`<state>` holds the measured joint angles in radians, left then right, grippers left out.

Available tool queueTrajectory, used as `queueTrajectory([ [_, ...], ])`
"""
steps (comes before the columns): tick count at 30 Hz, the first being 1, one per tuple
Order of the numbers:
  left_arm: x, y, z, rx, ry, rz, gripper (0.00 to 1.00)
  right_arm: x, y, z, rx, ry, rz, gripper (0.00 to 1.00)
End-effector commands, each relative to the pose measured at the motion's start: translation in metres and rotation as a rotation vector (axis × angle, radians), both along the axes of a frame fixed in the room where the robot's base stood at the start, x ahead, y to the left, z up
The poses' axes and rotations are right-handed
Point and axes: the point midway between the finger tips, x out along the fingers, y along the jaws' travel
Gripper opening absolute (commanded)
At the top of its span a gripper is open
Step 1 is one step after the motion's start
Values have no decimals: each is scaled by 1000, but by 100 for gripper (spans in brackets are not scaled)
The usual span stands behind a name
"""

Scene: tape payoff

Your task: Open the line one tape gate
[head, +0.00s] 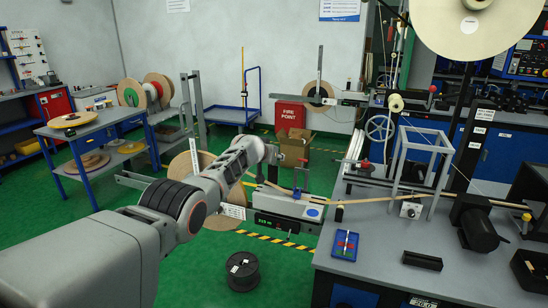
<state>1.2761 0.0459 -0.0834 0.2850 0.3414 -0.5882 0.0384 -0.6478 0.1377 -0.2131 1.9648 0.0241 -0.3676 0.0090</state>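My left arm reaches in from the left, and its far end with the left gripper (273,157) is near the middle of the view. The fingers are too small and turned away to tell open from shut. Just right of it, a grey unit with a green display (279,222) carries blue upright parts (300,184), with a tan tape (352,202) running past them to the right. These blue parts may be the line one tape gate, but no label is readable, and I cannot tell whether it is open. Contact with the arm is unclear. My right gripper is out of view.
A grey bench (400,250) fills the right, with a grey open frame (417,150), a dark motor-like unit (480,228) and a small blue tray (345,245). A fire point box (290,115) is behind.

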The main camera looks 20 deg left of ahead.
Motion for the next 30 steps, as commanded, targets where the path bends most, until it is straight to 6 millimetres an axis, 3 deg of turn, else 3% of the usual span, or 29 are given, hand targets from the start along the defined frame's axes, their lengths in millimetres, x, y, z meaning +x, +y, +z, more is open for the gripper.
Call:
queueTrajectory([
  [6, -1, 0, -4, 1, 6, 0, 0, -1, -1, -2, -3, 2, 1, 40],
  [7, -1, 0, -4, 1, 6, 0, 38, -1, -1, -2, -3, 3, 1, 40],
  [9, -1, 0, -4, 1, 6, 0, 48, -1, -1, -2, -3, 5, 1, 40],
  [30, -6, 3, 4, -1, 0, 2, 48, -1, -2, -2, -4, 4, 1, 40],
])
